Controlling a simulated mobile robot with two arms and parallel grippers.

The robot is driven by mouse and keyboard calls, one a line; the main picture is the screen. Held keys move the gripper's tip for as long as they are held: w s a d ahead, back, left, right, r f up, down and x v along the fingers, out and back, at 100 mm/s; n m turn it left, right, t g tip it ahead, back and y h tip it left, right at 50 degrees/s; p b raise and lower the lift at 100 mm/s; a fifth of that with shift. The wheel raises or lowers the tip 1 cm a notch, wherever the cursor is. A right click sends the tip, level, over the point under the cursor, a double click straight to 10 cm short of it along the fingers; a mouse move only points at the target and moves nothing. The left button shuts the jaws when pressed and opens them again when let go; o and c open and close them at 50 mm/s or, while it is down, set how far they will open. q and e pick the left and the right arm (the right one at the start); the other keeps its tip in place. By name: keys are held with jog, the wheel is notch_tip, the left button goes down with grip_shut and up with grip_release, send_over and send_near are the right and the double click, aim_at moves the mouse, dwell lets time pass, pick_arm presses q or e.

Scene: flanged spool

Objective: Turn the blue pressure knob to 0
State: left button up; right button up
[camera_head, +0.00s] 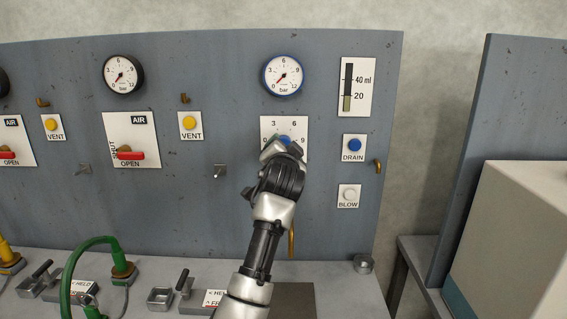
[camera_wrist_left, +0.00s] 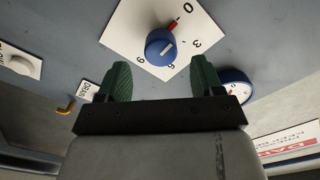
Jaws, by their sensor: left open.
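The blue pressure knob (camera_wrist_left: 160,47) sits on a white dial plate (camera_wrist_left: 124,41) marked 0, 3, 6, 9. A red mark shows beside the knob towards the 0, and a pale line on its face slants roughly that way. In the head view the knob (camera_head: 286,139) is mostly hidden behind my left gripper (camera_head: 282,149). In the left wrist view my left gripper (camera_wrist_left: 161,70) is open, its green fingers apart and empty. The knob appears between and beyond the fingertips, not gripped. My right gripper is not in view.
A blue-rimmed gauge (camera_head: 283,76) above the knob has its needle at the low end. DRAIN (camera_head: 354,145) and BLOW (camera_head: 349,195) buttons are to the right. A VENT button (camera_head: 190,123) and red valve handle (camera_head: 131,156) are to the left. A green hose (camera_head: 84,253) arches over the bench.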

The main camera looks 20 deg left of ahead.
pick_arm(q)
jog(key=shift+b+v, duration=0.4)
jog(key=shift+v, duration=2.25)
